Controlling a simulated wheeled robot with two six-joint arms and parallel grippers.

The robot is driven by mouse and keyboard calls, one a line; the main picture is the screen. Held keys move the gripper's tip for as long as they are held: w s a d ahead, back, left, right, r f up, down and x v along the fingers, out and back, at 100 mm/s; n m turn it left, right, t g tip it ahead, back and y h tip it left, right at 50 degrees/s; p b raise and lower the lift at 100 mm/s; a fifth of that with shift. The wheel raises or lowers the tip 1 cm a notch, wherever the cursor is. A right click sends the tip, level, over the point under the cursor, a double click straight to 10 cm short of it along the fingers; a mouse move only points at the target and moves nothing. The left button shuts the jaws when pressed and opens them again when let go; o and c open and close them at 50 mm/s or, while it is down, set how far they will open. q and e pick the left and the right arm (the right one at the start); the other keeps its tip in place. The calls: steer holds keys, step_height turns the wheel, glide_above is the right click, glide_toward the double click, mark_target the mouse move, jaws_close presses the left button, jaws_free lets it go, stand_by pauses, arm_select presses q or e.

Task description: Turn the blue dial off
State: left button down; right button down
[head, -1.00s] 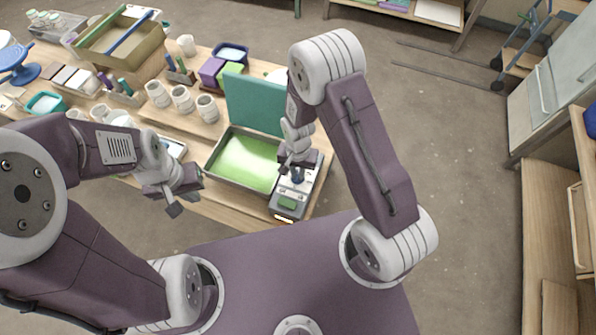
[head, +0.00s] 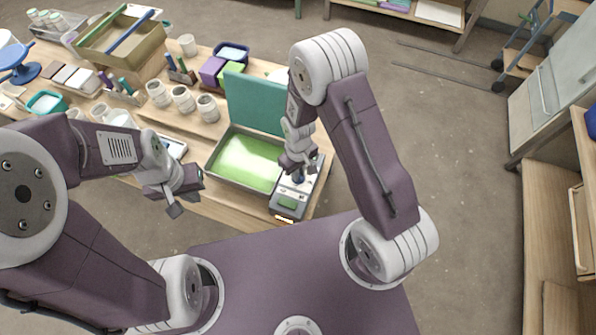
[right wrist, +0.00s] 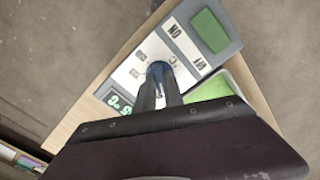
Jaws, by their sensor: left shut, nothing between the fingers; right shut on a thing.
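The blue dial (head: 298,177) is on top of a grey control box (head: 276,207) at the table's front edge. It also shows in the right wrist view (right wrist: 157,70), with its lower part hidden between dark fingers. My right gripper (head: 297,167) is shut on the dial from above; its fingers also show in the right wrist view (right wrist: 160,92). The box face has "ON" and "Off" labels, °C marks and a green rectangle (right wrist: 209,30). I cannot tell which mark the dial points to. My left gripper (head: 174,209) is shut and empty, left of the box in front of the table.
A metal tray with a green inside (head: 246,160) is left of the box, with a teal panel (head: 254,103) standing behind. White cups (head: 183,99) and several tubs fill the table (head: 226,206) further left. Open floor lies right of the table.

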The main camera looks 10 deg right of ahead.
steer(key=n, duration=0.5)
steer(key=shift+s+n, duration=0.1)
steer(key=shift+n, duration=0.3)
stand_by(0.4)
steer(key=c, duration=1.4)
jaws_free()
steer(key=shift+c, duration=0.2)
steer(key=shift+d, duration=0.15)
step_height(320, 180, up, 9)
steer(key=b, duration=0.1)
